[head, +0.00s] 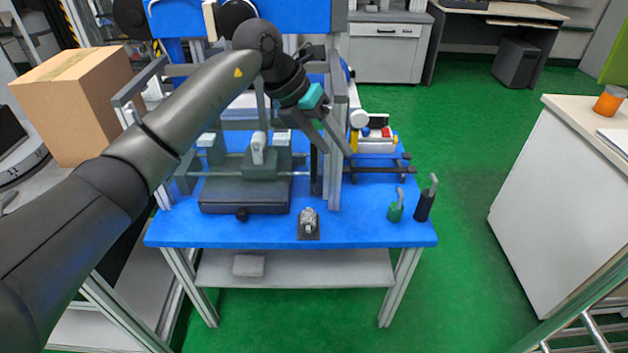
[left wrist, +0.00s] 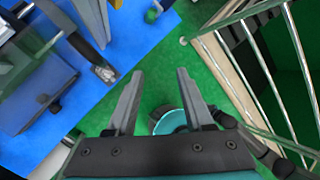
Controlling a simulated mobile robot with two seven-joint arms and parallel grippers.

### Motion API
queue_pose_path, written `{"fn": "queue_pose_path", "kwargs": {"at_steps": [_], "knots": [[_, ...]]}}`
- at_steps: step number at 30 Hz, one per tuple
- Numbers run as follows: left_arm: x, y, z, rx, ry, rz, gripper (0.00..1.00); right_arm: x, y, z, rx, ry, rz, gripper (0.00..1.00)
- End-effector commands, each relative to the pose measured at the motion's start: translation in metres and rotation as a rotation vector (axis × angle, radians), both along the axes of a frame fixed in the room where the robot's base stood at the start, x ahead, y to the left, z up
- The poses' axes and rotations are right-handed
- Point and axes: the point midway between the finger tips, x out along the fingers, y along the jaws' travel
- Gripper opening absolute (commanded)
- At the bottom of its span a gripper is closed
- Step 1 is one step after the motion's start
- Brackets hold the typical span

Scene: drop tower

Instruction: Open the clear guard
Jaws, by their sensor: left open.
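The drop tower stands on a blue table (head: 270,236), with grey upright posts (head: 334,172) and a dark base block (head: 245,195). I cannot make out the clear guard's edges with certainty; my left arm crosses in front of part of the tower. My left gripper (head: 337,153) is open and empty, in front of the tower's right side in the head view. In the left wrist view its two fingers (left wrist: 160,72) are spread apart, with only green floor between their tips. My right gripper is not in view.
A small metal piece on a dark plate (head: 309,223) sits at the table's front edge. A green-based tool (head: 395,208) and a black one (head: 425,200) stand at the front right. A cardboard box (head: 75,100) is at left, a white counter (head: 550,190) at right.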

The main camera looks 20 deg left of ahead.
Motion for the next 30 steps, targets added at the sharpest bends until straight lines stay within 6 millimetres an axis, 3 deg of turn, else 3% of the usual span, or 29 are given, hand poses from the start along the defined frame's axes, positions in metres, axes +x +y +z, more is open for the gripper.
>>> {"fn": "queue_pose_path", "kwargs": {"at_steps": [3,9,14,30], "knots": [[0.006,0.039,0.015,0.215,-0.077,0.036,0.52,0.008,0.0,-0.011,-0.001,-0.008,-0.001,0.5],[0.007,0.066,0.031,0.354,-0.116,0.083,0.52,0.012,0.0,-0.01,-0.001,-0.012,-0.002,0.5],[0.011,0.066,0.022,0.358,-0.116,0.085,0.52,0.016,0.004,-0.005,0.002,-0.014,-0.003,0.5],[0.036,0.056,-0.043,0.354,-0.114,0.083,0.52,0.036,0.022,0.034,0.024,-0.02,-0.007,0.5]]}}
